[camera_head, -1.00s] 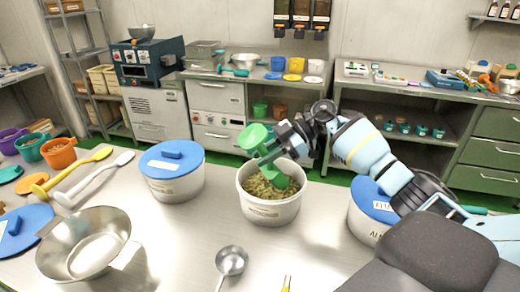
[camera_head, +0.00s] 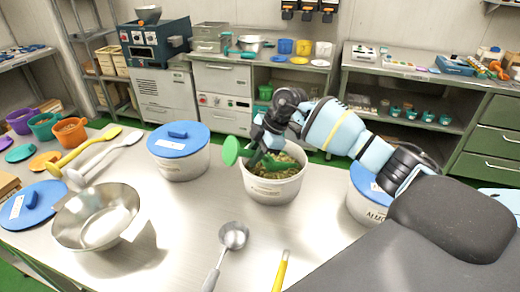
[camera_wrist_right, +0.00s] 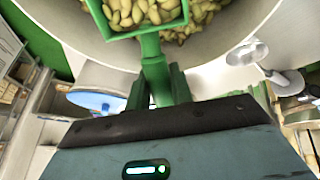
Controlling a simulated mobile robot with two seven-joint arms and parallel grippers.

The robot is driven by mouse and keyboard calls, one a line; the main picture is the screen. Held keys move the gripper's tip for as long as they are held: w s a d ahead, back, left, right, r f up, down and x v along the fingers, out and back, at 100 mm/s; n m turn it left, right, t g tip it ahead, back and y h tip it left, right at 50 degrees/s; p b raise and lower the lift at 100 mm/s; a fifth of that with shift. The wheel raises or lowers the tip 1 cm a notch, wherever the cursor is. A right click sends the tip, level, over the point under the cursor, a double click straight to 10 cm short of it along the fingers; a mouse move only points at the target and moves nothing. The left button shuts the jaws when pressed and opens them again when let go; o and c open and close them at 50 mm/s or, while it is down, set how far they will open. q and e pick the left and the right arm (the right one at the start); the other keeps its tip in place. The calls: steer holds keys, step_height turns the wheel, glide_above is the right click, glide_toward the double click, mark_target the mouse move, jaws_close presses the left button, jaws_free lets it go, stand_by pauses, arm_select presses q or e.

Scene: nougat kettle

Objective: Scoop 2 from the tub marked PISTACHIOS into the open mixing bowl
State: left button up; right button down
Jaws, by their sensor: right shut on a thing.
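My right gripper (camera_head: 264,143) is shut on the handle of a green scoop (camera_head: 272,163), at the open white tub (camera_head: 275,190). The tub holds greenish-tan nuts; its label is too small to read. In the right wrist view the green scoop (camera_wrist_right: 150,50) has nuts in its pan, with the tub's pale wall (camera_wrist_right: 90,52) behind it. A green disc-shaped part sticks out left of the gripper. The open steel mixing bowl (camera_head: 75,222) stands at the table's left front, with a pale patch at its bottom. My left gripper is out of view.
A blue-lidded tub (camera_head: 180,165) stands between the bowl and the open tub. Another blue-lidded tub (camera_head: 365,205) is partly hidden by my right arm. A steel ladle (camera_head: 233,236) and a yellow-handled tool (camera_head: 281,270) lie in front. Yellow and white spoons (camera_head: 95,155) lie behind the bowl.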

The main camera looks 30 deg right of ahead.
mark_target(234, 139)
steer(key=shift+a+f+h, duration=0.2)
steer(key=shift+a+h, duration=0.1)
steer(key=shift+a, duration=0.05)
steer(key=a+h, duration=0.1)
steer(key=a+r+h, duration=0.1)
steer(key=shift+w+a+r+h, duration=0.15)
steer(key=shift+h, duration=0.25)
steer(key=shift+w+a+r+n+g+h, duration=0.1)
steer(key=shift+a+r+n+g+h, duration=0.2)
steer(key=shift+a+r+h, duration=0.6)
steer(key=shift+h, duration=0.3)
steer(key=shift+w+v, duration=0.2)
steer(key=shift+v, duration=0.75)
steer(key=shift+w+v, duration=0.2)
steer(key=shift+v, duration=0.7)
steer(key=shift+w+v, duration=0.2)
steer(key=shift+v, duration=0.75)
steer(key=shift+r, duration=0.1)
steer(key=shift+a, duration=0.1)
